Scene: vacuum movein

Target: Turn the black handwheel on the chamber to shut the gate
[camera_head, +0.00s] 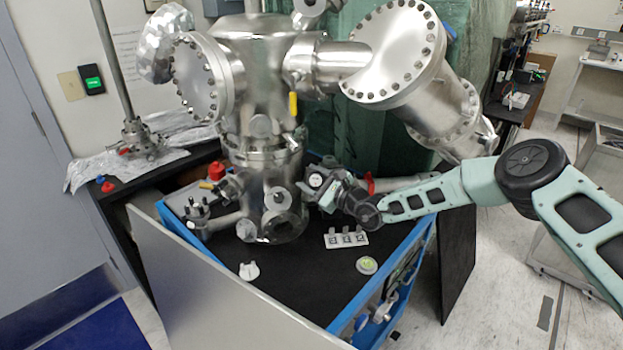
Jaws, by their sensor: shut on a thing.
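The steel chamber (262,190) stands upright at the middle left in the head view, with flanged ports around it. My arm reaches in from the right, and my gripper (322,192) is at the right side of the chamber's lower part. It is shut on the black handwheel, which is mostly hidden behind the fingers and wrist. The gate inside the chamber cannot be seen, so its position cannot be told.
The chamber stands on a black-topped, blue-edged bench (310,270). On it lie a grey block with several square marks (346,239), a round green-centred disc (367,265) and a small white knob (249,271).

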